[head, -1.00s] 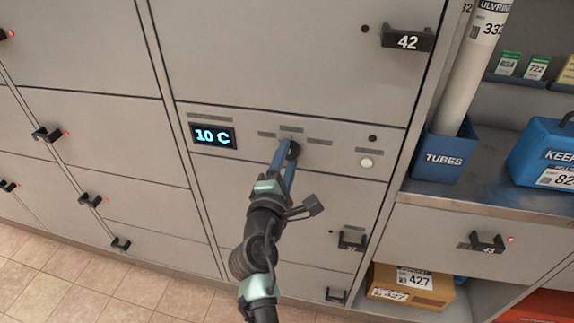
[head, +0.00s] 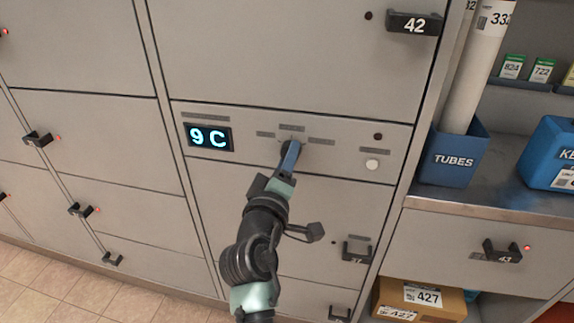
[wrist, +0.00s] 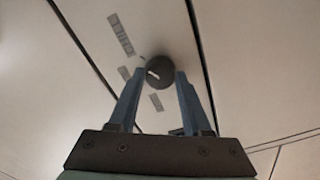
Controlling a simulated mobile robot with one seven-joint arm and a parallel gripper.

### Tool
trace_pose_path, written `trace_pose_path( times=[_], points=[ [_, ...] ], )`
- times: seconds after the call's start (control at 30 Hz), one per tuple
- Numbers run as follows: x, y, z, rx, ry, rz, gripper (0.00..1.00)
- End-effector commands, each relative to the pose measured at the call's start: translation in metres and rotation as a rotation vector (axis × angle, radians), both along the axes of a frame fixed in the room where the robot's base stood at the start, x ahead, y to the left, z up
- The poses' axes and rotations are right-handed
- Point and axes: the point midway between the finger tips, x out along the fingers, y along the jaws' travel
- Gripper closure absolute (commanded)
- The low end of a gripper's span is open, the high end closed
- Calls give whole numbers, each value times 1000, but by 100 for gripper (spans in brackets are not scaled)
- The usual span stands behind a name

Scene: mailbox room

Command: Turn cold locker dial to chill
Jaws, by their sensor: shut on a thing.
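The cold locker's control panel (head: 350,150) is a pale strip with several grey label plates above and beside the dial. Its display (head: 209,137) reads 9 C in blue. The dark round dial (wrist: 158,71) shows between my fingertips in the wrist view, with a white pointer mark on it. My gripper (head: 291,148) is shut on the dial, its blue fingers on either side. In the head view the fingers and wrist cover most of the dial.
A round white button (head: 372,165) is at the panel's right. Locker handle 42 (head: 414,23) juts out above, and another handle (head: 357,252) below right. A blue tubes holder (head: 453,158) stands on the metal counter at right.

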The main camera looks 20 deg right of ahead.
Motion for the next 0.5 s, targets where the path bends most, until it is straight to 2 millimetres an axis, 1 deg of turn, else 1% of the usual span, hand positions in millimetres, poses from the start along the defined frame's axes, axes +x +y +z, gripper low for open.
trace_pose_path(
  times=[0.2, 0.5],
  points=[
    [0, 0, -1, 49, -30, -1, 100],
    [0, 0, -1, 60, -38, -1, 100]
  ],
)
